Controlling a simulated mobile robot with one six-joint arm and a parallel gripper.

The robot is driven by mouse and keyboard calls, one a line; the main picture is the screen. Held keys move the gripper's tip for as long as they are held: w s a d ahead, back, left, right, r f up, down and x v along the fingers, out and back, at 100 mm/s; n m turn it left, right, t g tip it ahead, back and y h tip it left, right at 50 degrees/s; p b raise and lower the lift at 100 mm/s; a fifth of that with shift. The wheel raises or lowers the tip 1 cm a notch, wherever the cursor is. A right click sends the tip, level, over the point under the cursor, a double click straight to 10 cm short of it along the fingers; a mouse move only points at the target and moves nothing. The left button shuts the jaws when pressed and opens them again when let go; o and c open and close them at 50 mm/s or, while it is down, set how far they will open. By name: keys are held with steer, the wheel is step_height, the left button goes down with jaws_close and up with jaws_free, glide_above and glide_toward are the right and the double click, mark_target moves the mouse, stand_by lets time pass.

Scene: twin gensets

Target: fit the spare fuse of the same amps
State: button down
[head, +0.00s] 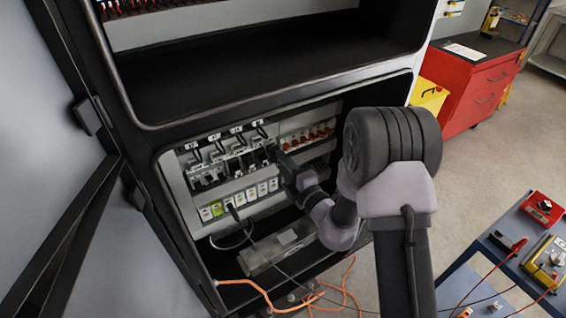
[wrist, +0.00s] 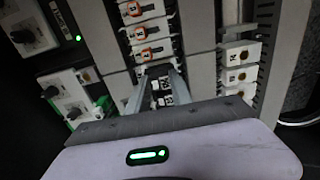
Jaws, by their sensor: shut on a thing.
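My gripper (head: 274,152) reaches into the lower bay of the open cabinet, at the right end of a row of black switching devices (head: 210,175). In the wrist view its two fingers (wrist: 156,72) point at a column of white holders with orange rings (wrist: 141,31). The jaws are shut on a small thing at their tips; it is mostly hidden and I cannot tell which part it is. Small black-and-white blocks (wrist: 162,88) show between the fingers. The orange-marked holders also show in the head view (head: 308,134). I cannot read any amp marking or pick out a spare fuse.
A row of white labelled units (head: 240,198) runs below. A clear box (head: 279,250) lies on the bay floor, with black and orange cables (head: 300,304) around it. The cabinet door (head: 70,130) stands open at left. A blue cart (head: 515,262) with meters and a red drawer cabinet (head: 478,85) stand right.

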steer(key=shift+w+a+p, duration=0.4)
steer(key=shift+w+p, duration=0.2)
steer(key=shift+p, duration=0.1)
stand_by(1.5)
steer(key=c, duration=1.1)
jaws_free()
steer(key=shift+o, duration=0.2)
steer(key=shift+s, duration=0.1)
